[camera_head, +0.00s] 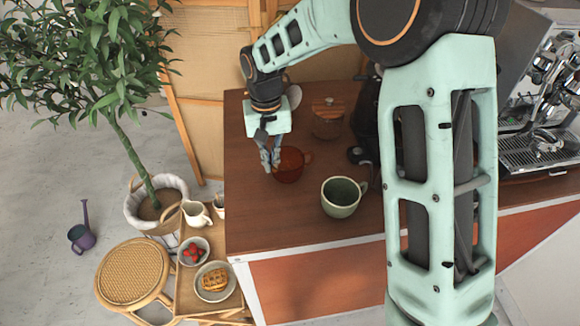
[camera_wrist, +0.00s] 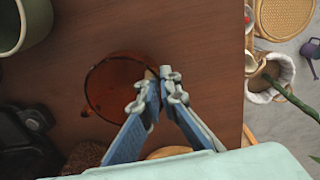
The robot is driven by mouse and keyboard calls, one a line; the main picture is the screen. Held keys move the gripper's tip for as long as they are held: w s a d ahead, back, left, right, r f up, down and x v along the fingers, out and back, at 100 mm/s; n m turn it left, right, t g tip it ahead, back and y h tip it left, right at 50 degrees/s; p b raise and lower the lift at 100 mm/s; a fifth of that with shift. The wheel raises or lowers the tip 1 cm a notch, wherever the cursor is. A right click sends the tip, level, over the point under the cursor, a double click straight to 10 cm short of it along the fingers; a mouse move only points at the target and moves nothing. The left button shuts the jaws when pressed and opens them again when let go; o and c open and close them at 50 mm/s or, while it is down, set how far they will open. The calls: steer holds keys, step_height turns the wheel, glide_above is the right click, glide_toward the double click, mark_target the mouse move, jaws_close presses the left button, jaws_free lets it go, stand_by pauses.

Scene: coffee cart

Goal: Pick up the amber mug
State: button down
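The amber mug (camera_head: 290,167) is a see-through reddish-brown cup on the brown wooden counter, its handle at the right in the head view. In the wrist view the amber mug (camera_wrist: 104,88) lies just left of my fingertips. My gripper (camera_head: 270,166) points down at the mug's left side in the head view. In the wrist view my gripper (camera_wrist: 157,76) has its fingertips close together, with the mug's near wall between them. It looks shut on that wall. Whether the mug's base touches the counter cannot be told.
A green mug (camera_head: 341,197) stands to the right, nearer the front edge. A wooden-lidded jar (camera_head: 327,118) and a dark appliance (camera_head: 367,116) stand behind. An espresso machine (camera_head: 545,130) is far right. The counter (camera_head: 262,222) is clear at front left; a tray (camera_head: 193,297) stands below.

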stand_by(0.4)
steer(key=shift+r, duration=0.5)
step_height(320, 180, up, 2)
steer(key=shift+r, duration=0.25)
steer(key=s+d+r+b, duration=0.1)
steer(key=s+d+r, duration=0.5)
steer(key=s+r, duration=0.3)
steer(key=s, duration=0.3)
steer(key=shift+s+d+r+b, duration=0.15)
steer(key=shift+d+r+b, duration=0.2)
steer(key=shift+d+b, duration=0.05)
